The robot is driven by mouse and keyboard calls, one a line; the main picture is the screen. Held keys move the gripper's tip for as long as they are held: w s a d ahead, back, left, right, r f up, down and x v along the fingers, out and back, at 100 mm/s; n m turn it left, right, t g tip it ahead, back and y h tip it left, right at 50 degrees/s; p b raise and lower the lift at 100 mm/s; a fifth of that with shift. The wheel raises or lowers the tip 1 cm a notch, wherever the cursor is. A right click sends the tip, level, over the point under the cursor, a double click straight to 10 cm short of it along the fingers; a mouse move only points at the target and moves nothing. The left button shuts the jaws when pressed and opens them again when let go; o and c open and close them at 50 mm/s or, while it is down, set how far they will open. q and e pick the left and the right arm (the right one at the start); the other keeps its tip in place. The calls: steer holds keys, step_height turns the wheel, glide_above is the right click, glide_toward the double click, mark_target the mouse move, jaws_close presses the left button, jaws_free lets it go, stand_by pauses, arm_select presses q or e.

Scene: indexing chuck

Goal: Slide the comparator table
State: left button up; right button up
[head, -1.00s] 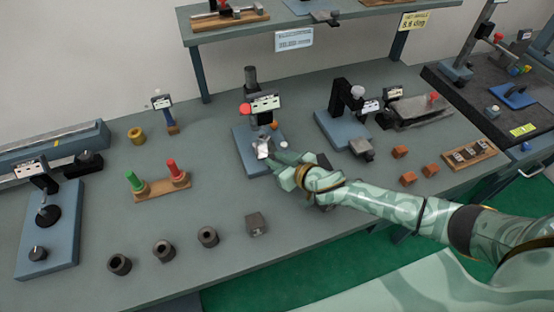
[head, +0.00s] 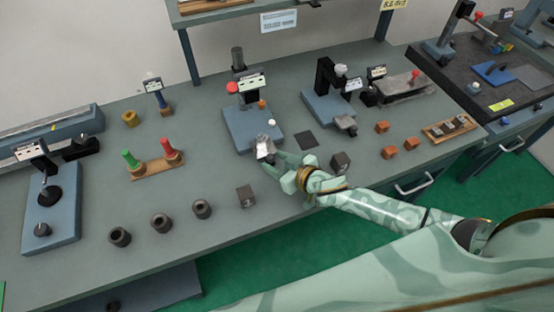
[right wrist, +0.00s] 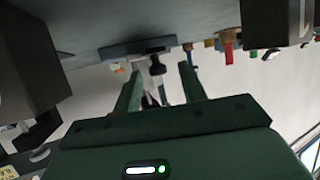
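The nearest comparator is a blue-based stand (head: 240,131) with a dark column, a small display and a red ball knob, left of centre in the head view. A small silver piece (head: 264,146) shows at its front right edge, right at my right gripper's tip. I cannot tell whether they touch. My right gripper (head: 275,157) is at the front of this base. In the right wrist view its two green fingers (right wrist: 160,82) stand apart, with no clearly held object between them. A second blue-based stand (head: 318,108) has a grey block (head: 345,122) at its front. My left gripper is not in view.
A dark block (head: 340,162) is right of my gripper. Green and red plugs stand on a wooden holder (head: 157,171). Orange blocks (head: 389,152) lie farther right.

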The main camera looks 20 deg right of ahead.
steer(key=shift+s+d, duration=0.1)
steer(key=p+v, duration=0.2)
steer(key=v, duration=1.4)
